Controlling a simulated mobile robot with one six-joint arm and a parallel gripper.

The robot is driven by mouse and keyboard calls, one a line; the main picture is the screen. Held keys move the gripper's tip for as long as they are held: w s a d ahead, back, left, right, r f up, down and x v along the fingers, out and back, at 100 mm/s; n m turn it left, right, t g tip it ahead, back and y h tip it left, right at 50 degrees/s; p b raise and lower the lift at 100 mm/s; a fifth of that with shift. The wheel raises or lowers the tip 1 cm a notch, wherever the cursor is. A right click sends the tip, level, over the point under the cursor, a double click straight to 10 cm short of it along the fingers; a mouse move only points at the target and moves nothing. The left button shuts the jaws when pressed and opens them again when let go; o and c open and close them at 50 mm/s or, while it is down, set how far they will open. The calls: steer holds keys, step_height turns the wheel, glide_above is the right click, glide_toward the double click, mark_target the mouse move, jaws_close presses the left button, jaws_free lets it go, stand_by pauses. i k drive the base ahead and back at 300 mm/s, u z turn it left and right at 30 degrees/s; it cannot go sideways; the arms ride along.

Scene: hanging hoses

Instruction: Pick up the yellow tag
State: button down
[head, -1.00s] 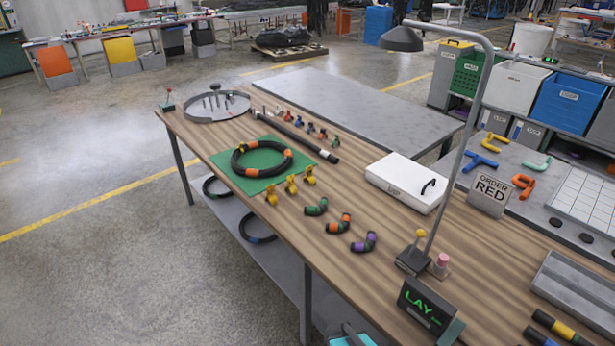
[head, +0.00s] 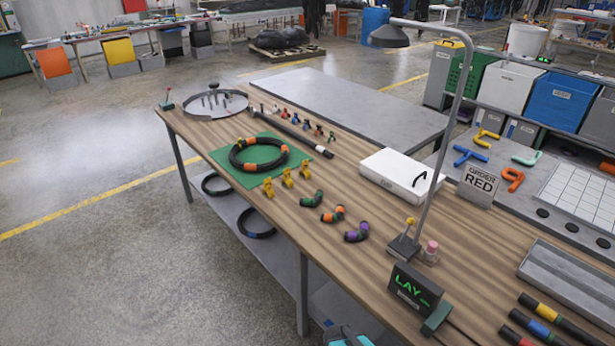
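I cannot make out for certain which thing is the yellow tag. Three small yellow pieces stand in a row on the wooden table (head: 375,262): a left one (head: 268,187), a middle one (head: 287,177) and a right one (head: 305,169). They are beside the near right edge of a green mat (head: 222,160). A black hose coil (head: 240,163) with orange bands lies on that mat. A row of small coloured pieces (head: 307,126) stands farther back, too small to tell their shapes. My gripper is not in view; only a teal and dark part shows at the bottom edge.
A lamp on a tall bent pole (head: 437,150) rises from the table's right part. Banded hose pieces (head: 540,322) lie lower right. Bare wood lies in front of the elbows.

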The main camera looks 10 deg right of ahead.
mark_target(305, 170)
steer(key=k, duration=0.95)
steer(key=u, duration=0.4)
steer(key=i, duration=0.4)
steer(key=u, duration=0.85)
steer(key=i, duration=1.4)
steer(key=z, duration=0.3)
steer(key=i, duration=0.9)
steer(key=z, duration=0.5)
